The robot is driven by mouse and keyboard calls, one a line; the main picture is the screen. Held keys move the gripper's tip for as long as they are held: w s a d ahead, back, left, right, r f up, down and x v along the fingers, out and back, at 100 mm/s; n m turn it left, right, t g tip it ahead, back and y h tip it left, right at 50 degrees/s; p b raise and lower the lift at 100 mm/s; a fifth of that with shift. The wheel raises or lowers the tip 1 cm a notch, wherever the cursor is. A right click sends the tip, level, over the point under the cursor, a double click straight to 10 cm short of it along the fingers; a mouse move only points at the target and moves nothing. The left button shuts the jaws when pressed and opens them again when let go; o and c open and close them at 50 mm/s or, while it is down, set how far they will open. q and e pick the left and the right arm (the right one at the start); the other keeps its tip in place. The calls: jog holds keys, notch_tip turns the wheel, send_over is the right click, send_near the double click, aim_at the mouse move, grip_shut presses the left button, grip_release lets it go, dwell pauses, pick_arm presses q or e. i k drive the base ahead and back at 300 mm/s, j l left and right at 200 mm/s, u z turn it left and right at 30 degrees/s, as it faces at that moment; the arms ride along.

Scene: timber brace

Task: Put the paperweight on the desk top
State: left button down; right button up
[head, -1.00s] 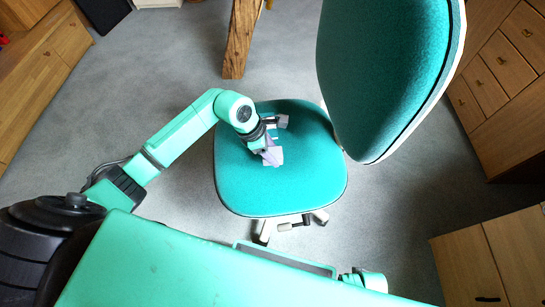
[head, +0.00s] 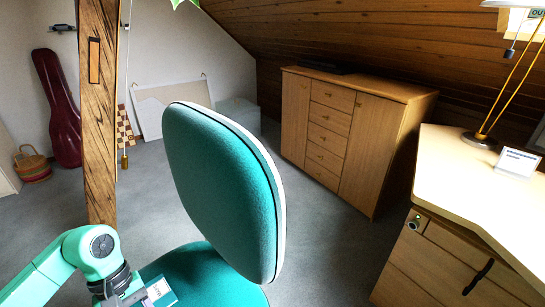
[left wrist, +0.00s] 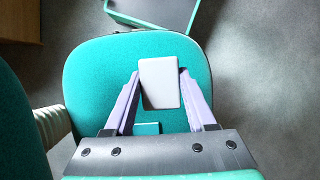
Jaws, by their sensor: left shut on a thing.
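My left gripper (left wrist: 153,82) is shut on a pale grey block, which I take for the paperweight (left wrist: 160,84). Its two lilac fingers flank the block in the left wrist view, over the teal chair seat (left wrist: 90,75). In the head view the left gripper is at the bottom edge, in front of the chair's backrest (head: 225,190), and the block is hard to make out there. I cannot tell whether the block touches the seat. The pale desk top (head: 455,175) is at the right of the head view. My right gripper is out of view.
A lamp (head: 480,140) and a small white card (head: 517,163) stand on the desk top. The teal backrest rises between my left gripper and the desk. A timber post (head: 98,120) stands at the left. A wooden cabinet (head: 345,135) stands behind.

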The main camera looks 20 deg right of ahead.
aim_at(526, 225)
jog(key=k+z, duration=0.35)
jog(key=z, duration=0.15)
jog(key=k+l+z, duration=0.2)
jog(key=z, duration=0.3)
jog(key=k, duration=0.1)
